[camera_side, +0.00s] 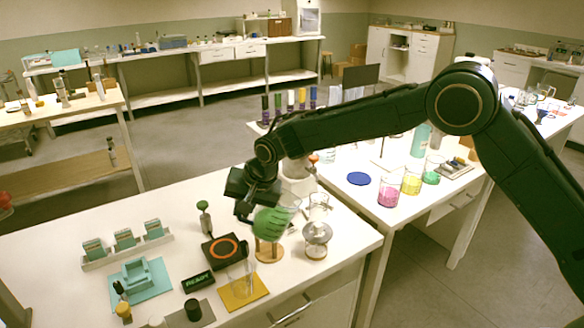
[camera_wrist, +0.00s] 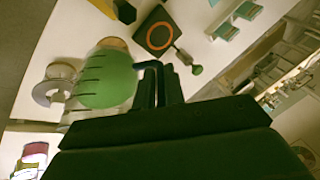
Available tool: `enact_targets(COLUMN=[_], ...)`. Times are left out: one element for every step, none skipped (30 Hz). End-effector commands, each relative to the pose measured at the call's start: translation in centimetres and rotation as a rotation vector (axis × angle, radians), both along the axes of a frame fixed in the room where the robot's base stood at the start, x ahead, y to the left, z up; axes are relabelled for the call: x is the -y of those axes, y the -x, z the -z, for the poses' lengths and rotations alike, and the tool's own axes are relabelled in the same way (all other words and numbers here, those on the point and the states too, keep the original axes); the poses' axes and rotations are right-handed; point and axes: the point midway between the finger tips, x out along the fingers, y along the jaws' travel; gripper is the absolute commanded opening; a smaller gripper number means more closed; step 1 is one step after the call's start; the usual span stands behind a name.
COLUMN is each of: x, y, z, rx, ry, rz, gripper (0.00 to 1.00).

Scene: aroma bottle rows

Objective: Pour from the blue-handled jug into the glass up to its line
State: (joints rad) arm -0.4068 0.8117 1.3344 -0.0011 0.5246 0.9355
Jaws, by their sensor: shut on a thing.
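My gripper (camera_side: 244,208) is shut on the handle of a clear jug (camera_side: 269,222) holding green liquid. In the wrist view the blue handle (camera_wrist: 151,68) is between the fingers, and the green-filled jug (camera_wrist: 105,82) with dark level lines shows beside it. The jug is over a round wooden coaster (camera_side: 269,253); I cannot tell whether it touches it. A clear glass (camera_side: 243,276) stands on a yellow mat (camera_side: 246,294) at the front, left of the jug. The glass looks empty; its line is too small to make out.
A black plate with an orange ring (camera_side: 221,250) and a READY display (camera_side: 198,281) stand left of the jug. A clear vessel on a round stand (camera_side: 317,236) is close on the right. Teal racks (camera_side: 125,240) are farther left. Beakers of coloured liquid (camera_side: 390,190) stand on the other table.

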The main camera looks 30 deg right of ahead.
Motion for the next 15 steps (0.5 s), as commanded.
enact_targets(x=[0.08, 0.11, 0.14, 0.16, 0.19, 0.21, 0.23, 0.24, 0.26, 0.27, 0.3, 0.33, 0.36, 0.38, 0.44], y=[-0.04, -0.03, -0.02, -0.01, -0.01, -0.01, 0.0, 0.0, 0.01, 0.03, 0.04, 0.06, 0.07, 0.09, 0.1], z=[-0.17, -0.18, -0.22, -0.24, -0.27, -0.31, -0.32, -0.35, -0.38, -0.4, -0.42, -0.42, -0.43, -0.44, -0.45], rx=[0.003, 0.004, 0.004, 0.005, 0.005, 0.006, 0.008, 0.008, 0.008, 0.009, 0.01, 0.01, 0.01, 0.01, 0.011], ry=[-0.004, -0.006, -0.009, -0.011, -0.013, -0.016, -0.019, -0.021, -0.025, -0.026, -0.029, -0.032, -0.033, -0.036, -0.038], rz=[0.001, 0.001, 0.001, 0.001, 0.001, 0.002, 0.002, 0.002, 0.001, 0.001, 0.001, 0.001, 0.001, 0.001, 0.001], gripper=[0.0, 0.0, 0.0, 0.0, 0.0, 0.0, 0.0, 0.0, 0.0, 0.0, 0.0, 0.0, 0.0, 0.0, 0.0])
